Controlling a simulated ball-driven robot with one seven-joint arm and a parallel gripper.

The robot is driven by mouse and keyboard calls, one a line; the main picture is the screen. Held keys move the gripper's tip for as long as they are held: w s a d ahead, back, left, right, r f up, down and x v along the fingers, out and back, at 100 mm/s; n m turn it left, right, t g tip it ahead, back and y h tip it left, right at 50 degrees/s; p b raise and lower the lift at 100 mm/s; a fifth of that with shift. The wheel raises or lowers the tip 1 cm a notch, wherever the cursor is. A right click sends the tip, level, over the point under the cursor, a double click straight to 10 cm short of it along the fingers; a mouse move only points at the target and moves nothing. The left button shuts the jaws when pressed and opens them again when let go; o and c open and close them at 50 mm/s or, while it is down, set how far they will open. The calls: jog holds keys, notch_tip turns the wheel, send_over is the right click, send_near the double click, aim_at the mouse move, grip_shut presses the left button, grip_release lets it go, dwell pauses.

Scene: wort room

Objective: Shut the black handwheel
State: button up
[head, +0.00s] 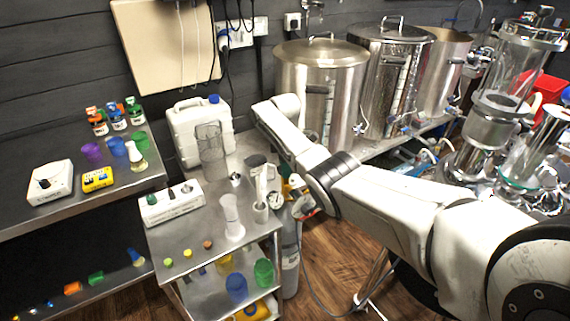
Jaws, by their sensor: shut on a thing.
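A grey gas cylinder (290,262) stands upright on the floor at the right side of the steel cart. A small regulator with red parts (306,210) sits near its top, and a thin hose runs from it down to the floor. My gripper (294,187) is at the cylinder's top, small and partly hidden by my own arm. It is shut on the black handwheel there. The handwheel itself is mostly covered by the gripper and arm, so I cannot tell how far it is turned.
The steel cart (202,246) carries a white jug (200,132), a white boxed instrument (171,204) and a white cylinder stand (232,218) close to my gripper. Steel kettles (318,90) stand behind my arm. Glassware stands at the right. Wooden floor shows right of the cylinder.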

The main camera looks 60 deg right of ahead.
jog(key=m, duration=0.5)
jog(key=shift+m, duration=0.3)
jog(key=m, duration=1)
jog(key=shift+m, duration=0.4)
jog(key=m, duration=0.5)
jog(key=shift+b, duration=0.3)
jog(key=shift+r+m, duration=0.1)
jog(key=shift+m, duration=0.2)
jog(key=o, duration=1)
jog(key=shift+o, duration=0.2)
notch_tip(320, 180, up, 11)
